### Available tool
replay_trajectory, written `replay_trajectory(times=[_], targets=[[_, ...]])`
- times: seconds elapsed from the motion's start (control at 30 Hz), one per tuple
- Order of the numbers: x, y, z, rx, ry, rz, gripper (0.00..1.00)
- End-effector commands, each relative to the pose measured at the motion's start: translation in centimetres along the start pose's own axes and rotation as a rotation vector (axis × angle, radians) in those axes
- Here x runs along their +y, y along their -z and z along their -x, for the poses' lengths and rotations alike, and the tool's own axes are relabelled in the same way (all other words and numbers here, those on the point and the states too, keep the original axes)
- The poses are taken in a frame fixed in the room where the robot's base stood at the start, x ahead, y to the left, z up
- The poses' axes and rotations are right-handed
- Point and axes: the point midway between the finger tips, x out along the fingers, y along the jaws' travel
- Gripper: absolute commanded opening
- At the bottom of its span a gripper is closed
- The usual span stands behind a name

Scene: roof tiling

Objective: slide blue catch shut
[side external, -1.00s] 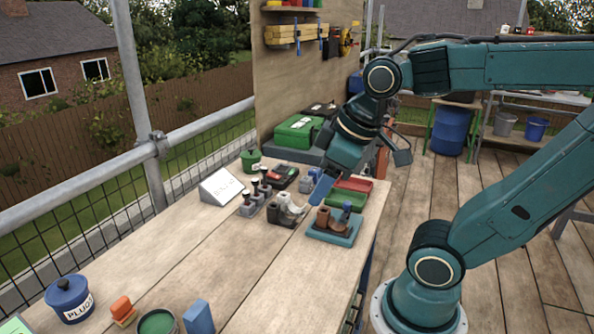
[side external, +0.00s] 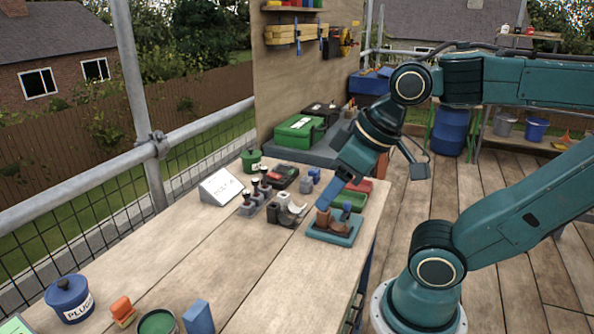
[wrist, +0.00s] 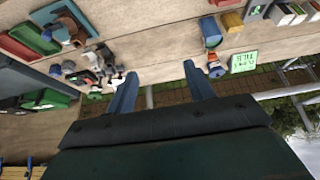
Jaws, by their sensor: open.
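A teal board (side external: 340,238) lies near the right edge of the bench with a brown fitting (side external: 323,222) on it. A small blue piece (side external: 347,207) stands at the board's back; it may be the blue catch, but its detail is too small to tell whether it is shut. My gripper (side external: 324,206) points down and left, with its blue fingers in front of or above the brown fitting; contact cannot be told. In the wrist view my gripper (wrist: 159,74) is open and empty, its two fingers apart. The teal board (wrist: 62,12) shows at upper left there.
A dark and white fitting (side external: 284,212) and grey posts (side external: 250,206) stand left of the board. Green and red trays (side external: 350,198), a grey-blue block (side external: 312,175) and a white sign (side external: 221,187) are close by. The bench's front middle (side external: 230,260) is clear.

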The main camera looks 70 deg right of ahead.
Motion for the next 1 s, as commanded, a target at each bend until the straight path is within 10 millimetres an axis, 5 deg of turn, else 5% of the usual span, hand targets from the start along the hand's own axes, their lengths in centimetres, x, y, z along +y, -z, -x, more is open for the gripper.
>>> replay_trajectory(times=[0.03, 0.27, 1.0], targets=[[0.0, 0.0, 0.0, 0.000, 0.000, 0.000, 0.42], [0.4, 0.7, 0.1, -0.014, -0.012, -0.010, 0.00], [7.8, 8.5, -0.7, -0.223, -0.141, -0.161, 0.00]])
